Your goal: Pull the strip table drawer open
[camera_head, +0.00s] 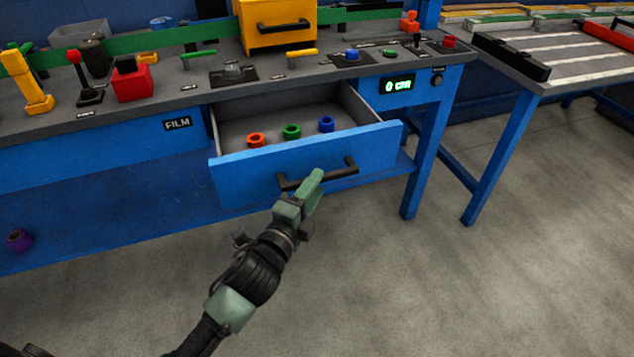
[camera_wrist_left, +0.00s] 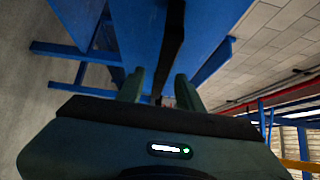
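The blue strip table drawer (camera_head: 240,174) stands pulled out of the workbench in the head view, its inside showing. Its black bar handle (camera_head: 341,172) is on the front panel. My left gripper (camera_head: 316,178) is at the middle of this handle. In the left wrist view, the fingers of my left gripper (camera_wrist_left: 160,82) are apart, with the dark handle (camera_wrist_left: 174,40) running in line with the gap between them. Blue shows beside the bar, and I see no clear contact. My right gripper is not in view.
A display (camera_head: 397,86) reads 0 cm. A blue table leg (camera_head: 424,160) stands right of the drawer. The floor (camera_head: 420,290) in front is clear.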

